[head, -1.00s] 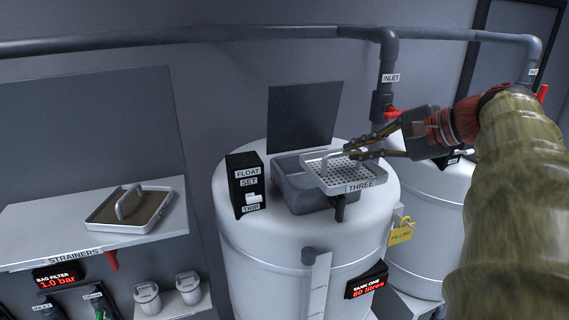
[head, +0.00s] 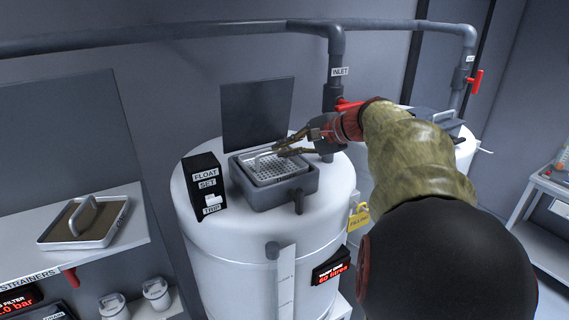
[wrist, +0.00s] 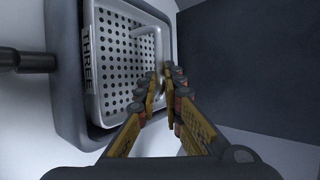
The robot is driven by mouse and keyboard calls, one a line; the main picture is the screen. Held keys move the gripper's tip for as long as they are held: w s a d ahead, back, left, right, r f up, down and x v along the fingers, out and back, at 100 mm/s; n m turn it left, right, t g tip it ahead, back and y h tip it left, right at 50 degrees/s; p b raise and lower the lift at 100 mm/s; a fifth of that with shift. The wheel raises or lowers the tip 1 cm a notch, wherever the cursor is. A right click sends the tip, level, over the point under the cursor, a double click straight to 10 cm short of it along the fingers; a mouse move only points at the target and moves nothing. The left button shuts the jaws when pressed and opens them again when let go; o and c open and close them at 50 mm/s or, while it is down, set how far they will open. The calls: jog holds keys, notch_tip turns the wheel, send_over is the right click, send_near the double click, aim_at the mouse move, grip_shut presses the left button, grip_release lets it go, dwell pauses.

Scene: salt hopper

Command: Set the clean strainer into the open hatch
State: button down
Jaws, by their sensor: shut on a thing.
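The clean strainer (head: 275,169) is a light grey perforated tray with a bar handle and a THREE label, which shows in the wrist view (wrist: 122,75). It sits inside the grey rim of the open hatch (head: 290,200) on top of the white tank. In the wrist view it lies within the hatch frame (wrist: 68,100); whether it rests fully on the bottom I cannot tell. My gripper (head: 280,152) is shut on the strainer's handle, with its fingers (wrist: 160,88) on either side of the bar.
The raised dark lid (head: 255,115) stands behind the hatch. A black float-set box (head: 204,187) is left of it. A second strainer with brown contents (head: 92,222) lies on the shelf at left. The inlet pipe and red valve (head: 345,104) rise close behind my gripper.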

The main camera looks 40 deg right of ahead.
aim_at(292, 163)
notch_tip(292, 163, down, 4)
jog(key=shift+f, duration=0.15)
jog(key=shift+w+f+p, duration=0.2)
jog(key=shift+p, duration=0.1)
jog(key=shift+s, duration=0.1)
jog(key=shift+f+b, duration=0.35)
jog(key=shift+b, duration=0.1)
jog(key=c, duration=2.2)
grip_release()
jog(key=shift+r, duration=0.1)
